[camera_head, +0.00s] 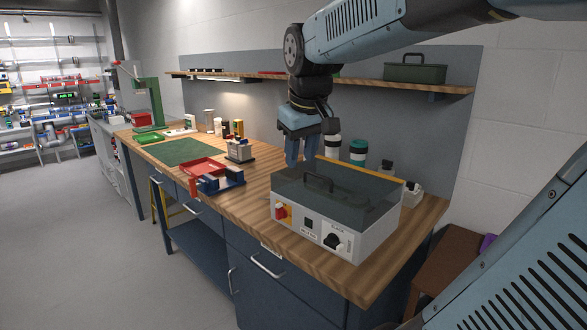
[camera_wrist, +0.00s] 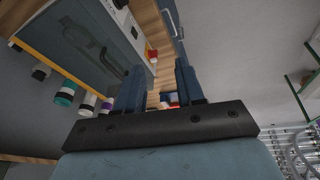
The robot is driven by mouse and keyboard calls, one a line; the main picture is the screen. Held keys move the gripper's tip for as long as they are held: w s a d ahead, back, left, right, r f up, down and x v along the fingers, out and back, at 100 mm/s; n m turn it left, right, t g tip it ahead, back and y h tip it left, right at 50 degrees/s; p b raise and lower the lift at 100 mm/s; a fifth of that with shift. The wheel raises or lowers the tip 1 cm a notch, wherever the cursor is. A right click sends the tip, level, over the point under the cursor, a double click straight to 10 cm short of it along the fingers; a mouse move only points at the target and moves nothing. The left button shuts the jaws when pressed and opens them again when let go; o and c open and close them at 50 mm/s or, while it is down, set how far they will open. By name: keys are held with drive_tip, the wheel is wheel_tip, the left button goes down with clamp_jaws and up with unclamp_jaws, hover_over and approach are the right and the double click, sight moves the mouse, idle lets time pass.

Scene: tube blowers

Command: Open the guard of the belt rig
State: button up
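The belt rig (camera_head: 348,238) is a light grey box on the bench's right end, with a red knob on a yellow plate and a black dial on its front. Its guard (camera_head: 345,202), a dark see-through cover, lies shut on top. A dark bar handle (camera_head: 318,182) stands on the guard. My gripper (camera_head: 302,152) points down, above and behind the guard's left part, apart from the handle. In the wrist view my gripper (camera_wrist: 159,88) is open and empty, with a clear gap between its fingers. There the guard (camera_wrist: 78,25) and its handle (camera_wrist: 98,50) lie up and left of the fingers.
Several bottles (camera_head: 358,152) stand behind the rig near the back panel. A shelf (camera_head: 430,88) with a green box (camera_head: 415,68) runs above. Left of the rig are a blue fixture (camera_head: 222,182), a red tray (camera_head: 203,168) and a green mat (camera_head: 185,151).

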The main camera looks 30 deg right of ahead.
sight(315, 175)
drive_tip(key=w+d+r+n+g+h, duration=0.1)
drive_tip(key=w+d+g, duration=0.1)
drive_tip(key=w+d, duration=0.4)
drive_tip(key=w+d+r+n+g, duration=0.1)
drive_tip(key=w+d, duration=0.3)
drive_tip(key=w, duration=0.5)
drive_tip(key=d+f, duration=0.1)
drive_tip(key=f, duration=0.3)
drive_tip(key=d+f, duration=0.1)
drive_tip(key=f, duration=0.4)
drive_tip(key=w+d+f, duration=0.1)
drive_tip(key=f, duration=0.3)
drive_tip(key=shift+f, duration=0.3)
drive_tip(key=shift+c, duration=0.3)
clamp_jaws()
